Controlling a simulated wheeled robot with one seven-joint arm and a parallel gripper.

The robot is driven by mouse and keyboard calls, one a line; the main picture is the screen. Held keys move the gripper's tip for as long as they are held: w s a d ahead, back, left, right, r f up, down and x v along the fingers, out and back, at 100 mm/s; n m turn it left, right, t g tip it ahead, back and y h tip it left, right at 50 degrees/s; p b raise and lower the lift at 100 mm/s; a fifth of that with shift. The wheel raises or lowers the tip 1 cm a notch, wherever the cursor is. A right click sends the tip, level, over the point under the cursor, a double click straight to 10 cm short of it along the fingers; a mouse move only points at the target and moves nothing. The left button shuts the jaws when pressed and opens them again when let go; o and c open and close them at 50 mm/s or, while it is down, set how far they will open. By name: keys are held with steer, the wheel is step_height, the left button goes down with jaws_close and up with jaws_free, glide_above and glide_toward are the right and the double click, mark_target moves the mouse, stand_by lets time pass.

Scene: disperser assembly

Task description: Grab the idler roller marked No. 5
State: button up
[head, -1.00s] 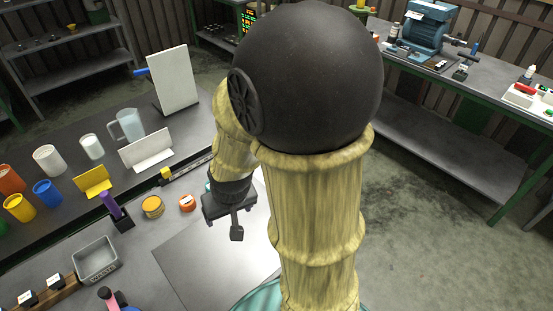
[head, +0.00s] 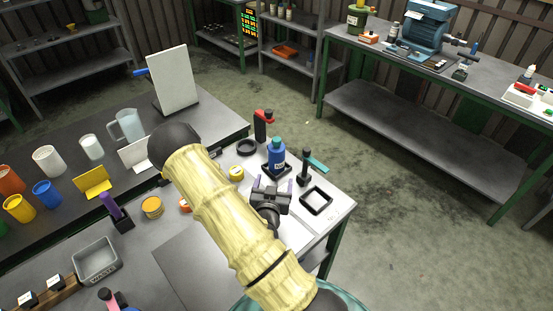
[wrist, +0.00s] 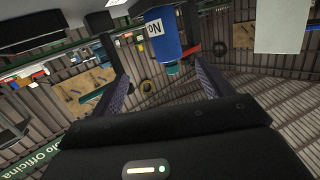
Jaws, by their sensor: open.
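My gripper (head: 272,184) is over the right end of the workbench in the head view, its two purple fingers apart and empty. In the wrist view its fingers (wrist: 158,70) are spread. A blue cylindrical piece (head: 277,155) with a white label and teal top stands in a black square holder (head: 275,170) just beyond the gripper. It also shows upside down in the wrist view (wrist: 164,32), beyond the fingers, its label reading "No"; the number cannot be read. I cannot tell whether it is the No. 5 idler roller, and no other roller is clearly identifiable.
A black post (head: 305,165) stands right of the blue piece, with a black square frame (head: 316,201) nearer. A black ring (head: 246,147) and a red-topped black piece (head: 262,125) stand behind. A grey waste bin (head: 97,261) is at left. The floor beyond the bench is clear.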

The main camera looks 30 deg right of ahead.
mark_target(276, 153)
steer(key=shift+s+a+r+n+t, duration=0.1)
steer(key=shift+r+n+t, duration=0.25)
steer(key=shift+t, duration=0.25)
steer(key=shift+s+r+n+t, duration=0.1)
steer(key=shift+r+n+t, duration=0.2)
steer(key=shift+t, duration=0.3)
steer(key=shift+w+f+b, duration=0.1)
steer(key=shift+f+b, duration=0.05)
steer(key=shift+b, duration=0.15)
steer(key=b+x, duration=0.2)
steer(key=x, duration=0.9)
steer(key=shift+w+d, duration=0.35)
steer(key=shift+d, duration=0.05)
